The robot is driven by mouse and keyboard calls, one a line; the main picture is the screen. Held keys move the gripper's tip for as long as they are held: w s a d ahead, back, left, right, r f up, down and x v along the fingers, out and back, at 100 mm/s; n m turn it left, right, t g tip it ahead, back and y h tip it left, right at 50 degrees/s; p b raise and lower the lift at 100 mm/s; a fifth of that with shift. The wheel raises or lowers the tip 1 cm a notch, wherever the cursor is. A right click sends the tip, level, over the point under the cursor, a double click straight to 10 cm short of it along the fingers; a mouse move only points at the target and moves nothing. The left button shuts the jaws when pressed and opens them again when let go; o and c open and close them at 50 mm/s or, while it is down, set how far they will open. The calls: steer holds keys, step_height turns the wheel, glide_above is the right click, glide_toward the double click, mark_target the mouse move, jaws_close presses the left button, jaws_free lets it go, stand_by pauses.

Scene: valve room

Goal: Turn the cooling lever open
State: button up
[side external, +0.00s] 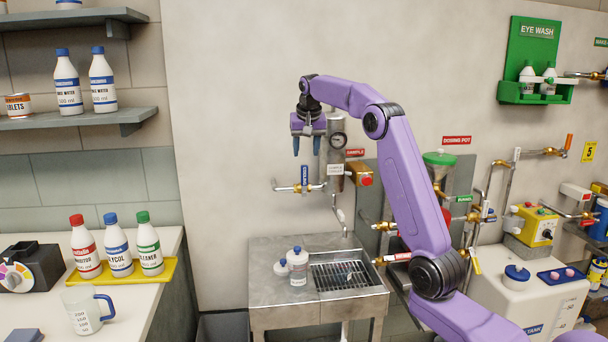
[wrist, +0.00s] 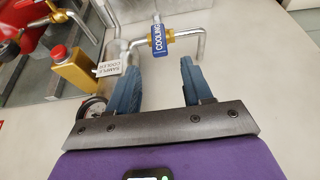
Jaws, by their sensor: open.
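The cooling lever is a blue handle (side external: 304,173) marked COOLING, standing upright and crosswise to a short horizontal pipe (side external: 283,188) on the wall. In the wrist view the lever (wrist: 157,39) sits at a brass valve body (wrist: 178,35), just beyond the gap between my fingers. My gripper (side external: 307,150) points down, open and empty, above the lever in the side view. Its two blue fingers show apart in the wrist view (wrist: 160,78). They appear clear of the lever; the exact distance is hard to tell.
A steel sample cooler cylinder (side external: 337,165) with a gauge (side external: 338,139) stands close right of the lever. A brass sample block (side external: 360,174) with a red button is beyond it. The wall to the left is clear.

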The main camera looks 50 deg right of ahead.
mark_target(304, 173)
steer(key=x, duration=1)
steer(key=shift+f, duration=0.1)
jaws_close()
